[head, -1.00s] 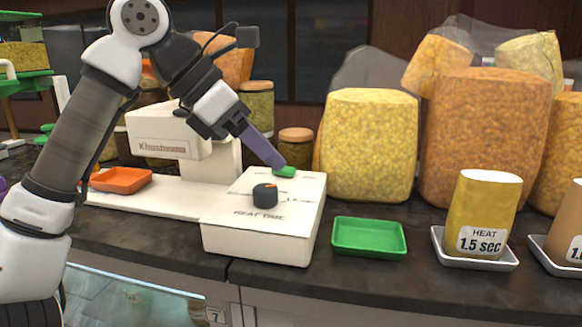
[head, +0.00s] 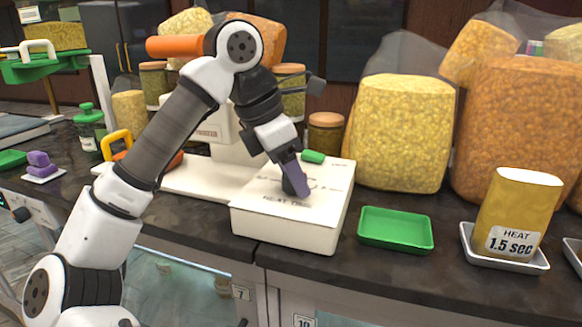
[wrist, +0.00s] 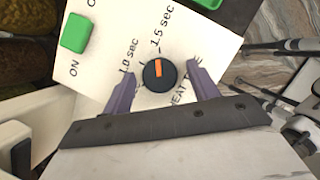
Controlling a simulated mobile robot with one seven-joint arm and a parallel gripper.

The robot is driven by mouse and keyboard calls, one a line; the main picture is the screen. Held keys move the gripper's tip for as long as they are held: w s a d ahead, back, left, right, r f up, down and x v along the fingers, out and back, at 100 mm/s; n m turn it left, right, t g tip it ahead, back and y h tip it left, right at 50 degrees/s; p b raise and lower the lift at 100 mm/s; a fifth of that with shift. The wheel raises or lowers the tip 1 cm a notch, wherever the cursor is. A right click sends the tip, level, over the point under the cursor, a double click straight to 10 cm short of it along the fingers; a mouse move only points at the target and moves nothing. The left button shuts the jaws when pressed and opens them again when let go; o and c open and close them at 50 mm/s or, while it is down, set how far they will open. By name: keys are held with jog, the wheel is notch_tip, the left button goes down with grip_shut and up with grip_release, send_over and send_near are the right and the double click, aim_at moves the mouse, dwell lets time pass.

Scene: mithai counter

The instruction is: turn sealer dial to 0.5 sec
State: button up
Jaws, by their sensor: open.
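The sealer's control box (head: 335,205) is white, with a black dial (wrist: 150,84) and a green switch (wrist: 76,33) on top. In the wrist view the dial's orange mark points up the picture, toward the "1.5 sec" label (wrist: 162,27). The "1.0 sec" label (wrist: 128,56) is to its left; no 0.5 label is readable. My gripper (wrist: 160,73) is open, its purple fingers on either side of the dial with gaps visible. In the head view my gripper (head: 298,188) is over the box and partly hides the dial (head: 288,186).
A green tray (head: 395,245) sits right of the box. A yellow pouch marked "HEAT 1.5 sec" (head: 515,215) stands in a white tray farther right. Large bags of snacks (head: 400,130) and jars (head: 325,134) stand behind. The counter's front edge is close.

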jog(key=shift+c, duration=0.5)
jog(key=c, duration=0.9)
